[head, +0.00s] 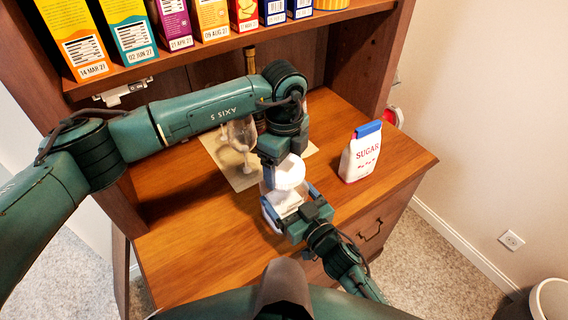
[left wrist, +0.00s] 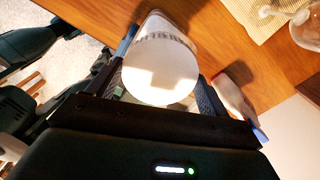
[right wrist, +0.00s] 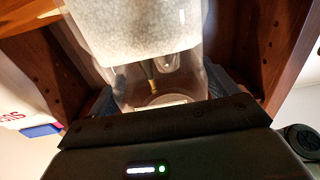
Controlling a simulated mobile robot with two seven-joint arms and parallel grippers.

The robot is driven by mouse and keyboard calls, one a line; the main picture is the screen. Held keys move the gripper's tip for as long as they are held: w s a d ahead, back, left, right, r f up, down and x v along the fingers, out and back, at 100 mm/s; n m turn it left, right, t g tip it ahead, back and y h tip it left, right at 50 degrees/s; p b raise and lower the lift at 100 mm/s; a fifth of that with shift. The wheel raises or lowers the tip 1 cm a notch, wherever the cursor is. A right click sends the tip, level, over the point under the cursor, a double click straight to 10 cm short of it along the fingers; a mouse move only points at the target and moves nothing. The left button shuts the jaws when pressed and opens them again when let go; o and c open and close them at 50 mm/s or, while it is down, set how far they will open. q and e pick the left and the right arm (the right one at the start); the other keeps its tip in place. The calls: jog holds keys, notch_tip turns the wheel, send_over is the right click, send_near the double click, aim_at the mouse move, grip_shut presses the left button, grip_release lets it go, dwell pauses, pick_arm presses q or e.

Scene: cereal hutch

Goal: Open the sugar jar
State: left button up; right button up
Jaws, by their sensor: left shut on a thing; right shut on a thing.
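The sugar jar (head: 281,203) is in front of me, over the front part of the counter. It is clear with white contents, as the right wrist view shows (right wrist: 140,30). Its round white lid (head: 290,173) fills the middle of the left wrist view (left wrist: 160,78). My left gripper (head: 283,160) is shut on the lid from behind and above. My right gripper (head: 290,212) is shut on the jar body from the front right. I cannot tell whether the lid is apart from the rim.
A white sugar bag (head: 361,153) with a blue top stands on the counter at right. A pale mat (head: 240,181) with glassware (head: 238,135) lies behind my left arm. Boxes (head: 122,30) line the shelf above. The counter's right front is clear.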

aim_at(284, 167)
pick_arm(q)
jog(key=shift+r, duration=0.75)
jog(key=shift+r, duration=2)
pick_arm(e)
jog(key=o, duration=1.7)
